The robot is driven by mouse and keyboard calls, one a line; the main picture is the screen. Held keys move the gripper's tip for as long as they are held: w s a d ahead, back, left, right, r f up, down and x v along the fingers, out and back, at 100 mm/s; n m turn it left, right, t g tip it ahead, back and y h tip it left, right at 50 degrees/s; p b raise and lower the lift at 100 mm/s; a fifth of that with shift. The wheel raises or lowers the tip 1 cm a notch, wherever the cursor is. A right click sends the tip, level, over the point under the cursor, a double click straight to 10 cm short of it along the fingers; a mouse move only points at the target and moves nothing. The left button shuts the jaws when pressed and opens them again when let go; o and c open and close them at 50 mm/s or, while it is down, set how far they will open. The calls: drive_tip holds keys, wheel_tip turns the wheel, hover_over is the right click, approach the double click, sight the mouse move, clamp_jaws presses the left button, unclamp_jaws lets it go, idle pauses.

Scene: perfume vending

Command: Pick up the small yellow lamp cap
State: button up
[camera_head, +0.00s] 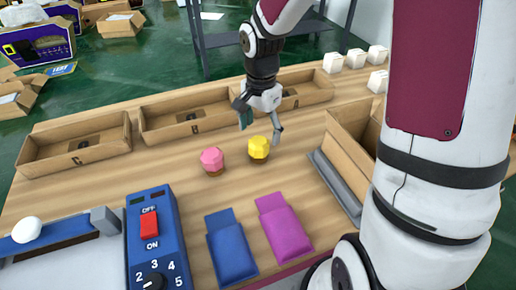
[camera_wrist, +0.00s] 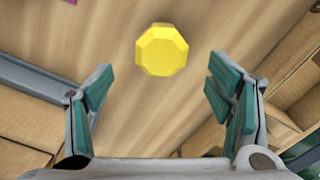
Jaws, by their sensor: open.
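The small yellow lamp cap (camera_head: 259,147) stands on the wooden table, with a faceted yellow top over a darker base. In the wrist view the yellow cap (camera_wrist: 162,50) shows from above, ahead of and between the fingers, touching neither. My gripper (camera_head: 259,124) is open and empty, just above and behind the cap in the head view. Its two teal-padded fingers (camera_wrist: 160,102) are spread wide in the wrist view. A similar pink cap (camera_head: 212,160) stands to the left of the yellow one.
Open cardboard trays (camera_head: 75,149) line the back of the table. A cardboard box (camera_head: 352,140) stands at the right. A blue pouch (camera_head: 231,247), a magenta pouch (camera_head: 284,224) and a blue switch panel (camera_head: 151,240) lie in front. White blocks (camera_head: 333,62) sit back right.

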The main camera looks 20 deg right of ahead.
sight(259, 141)
drive_tip(key=shift+a+f+b, duration=0.2)
drive_tip(key=shift+f, duration=1.2)
drive_tip(key=shift+a+f+b, duration=0.15)
drive_tip(key=shift+f, duration=1.2)
drive_tip(key=shift+s, duration=0.1)
drive_tip(key=c, duration=1.3)
